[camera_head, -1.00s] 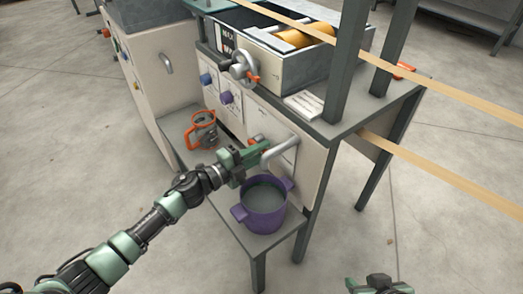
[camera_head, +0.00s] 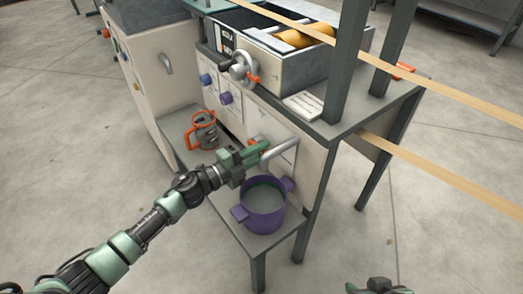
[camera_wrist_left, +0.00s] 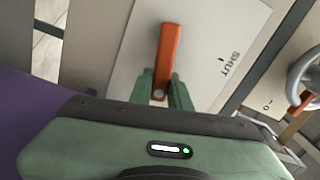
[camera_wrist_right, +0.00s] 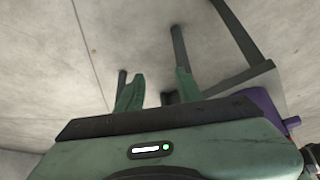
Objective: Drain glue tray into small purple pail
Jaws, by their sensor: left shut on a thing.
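The small purple pail (camera_head: 262,222) stands upright on the low shelf under a bent grey drain spout (camera_head: 280,150). Its inside looks grey-green; I cannot tell how full it is. The glue tray (camera_head: 288,72), a grey metal box with orange rollers, sits above on the machine top. My left gripper (camera_head: 258,151) is beside the spout, above the pail. In the left wrist view it is shut on an orange valve lever (camera_wrist_left: 168,55), with a "SHUT" mark on the plate to the lever's right. My right gripper (camera_wrist_right: 158,90) is open and empty over the floor, low in the head view (camera_head: 378,286).
A crank handwheel (camera_head: 241,69) and blue and purple knobs (camera_head: 227,97) are on the machine front. Pale strips (camera_head: 455,185) run off right. Floor at right is clear.

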